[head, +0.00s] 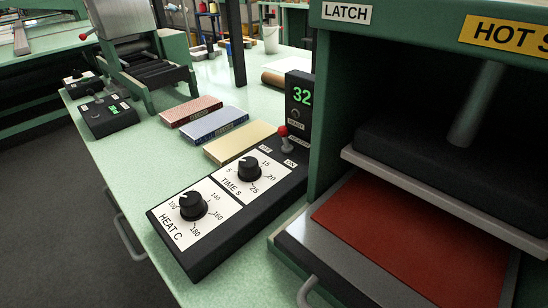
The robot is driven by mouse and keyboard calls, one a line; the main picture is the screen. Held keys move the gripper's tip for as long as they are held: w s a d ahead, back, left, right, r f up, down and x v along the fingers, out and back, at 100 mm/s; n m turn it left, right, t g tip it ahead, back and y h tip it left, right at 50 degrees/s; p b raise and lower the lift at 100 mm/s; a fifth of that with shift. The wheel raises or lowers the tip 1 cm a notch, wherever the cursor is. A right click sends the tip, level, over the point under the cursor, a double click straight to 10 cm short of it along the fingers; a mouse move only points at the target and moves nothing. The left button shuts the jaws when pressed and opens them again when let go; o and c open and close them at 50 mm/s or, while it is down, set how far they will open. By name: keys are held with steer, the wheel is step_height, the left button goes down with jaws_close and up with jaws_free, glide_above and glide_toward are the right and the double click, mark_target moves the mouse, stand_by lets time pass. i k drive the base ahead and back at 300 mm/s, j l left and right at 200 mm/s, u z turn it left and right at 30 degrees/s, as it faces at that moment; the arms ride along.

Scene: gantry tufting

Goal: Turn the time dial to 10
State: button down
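The time dial (250,167) is a round black knob on a white plate lettered TIME S, on the black control box beside the press. The knob's pointer is too small to read with certainty. A similar black heat dial (193,206), lettered HEAT C, sits nearer on the same box. My gripper is not in view.
A red-tipped lever (282,131) stands just behind the time dial, below a green 32 display (301,96). The green press (330,110) rises close on the right, its red pad (420,235) lower. Several coloured slabs (215,124) lie behind the box.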

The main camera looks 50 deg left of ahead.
mark_target(248, 169)
steer(key=k+j+u, duration=0.25)
steer(key=k, duration=0.25)
steer(key=k+j+u, duration=0.25)
steer(key=k+j, duration=0.15)
steer(key=i+l+u, duration=0.1)
